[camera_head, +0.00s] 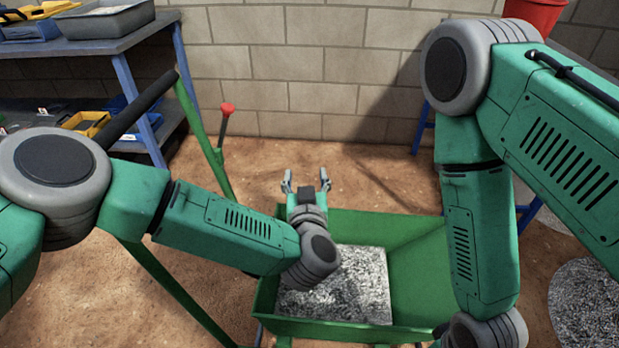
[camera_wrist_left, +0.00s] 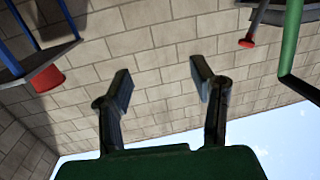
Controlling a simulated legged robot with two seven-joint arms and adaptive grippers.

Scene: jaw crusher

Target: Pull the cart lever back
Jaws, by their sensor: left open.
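The cart lever (camera_head: 225,125) has a red knob on a grey rod and stands nearly upright, leaning slightly right, left of the green cart tub (camera_head: 415,228). In the left wrist view its red knob (camera_wrist_left: 247,42) shows at the upper right, beside a green bar. My left gripper (camera_head: 306,180) is open and empty, above the far rim of the tub and to the right of the lever, apart from it. In the left wrist view its two fingers (camera_wrist_left: 160,90) are spread with only wall between them. My right arm reaches down at the right; its gripper is out of frame.
Grey gravel (camera_head: 345,290) lies in the tub. A green push frame with a black handle (camera_head: 140,106) rises left of the lever. A shelf (camera_head: 110,42) with trays stands at the back left. A red bucket (camera_head: 535,14) is at the upper right. A block wall closes the back.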

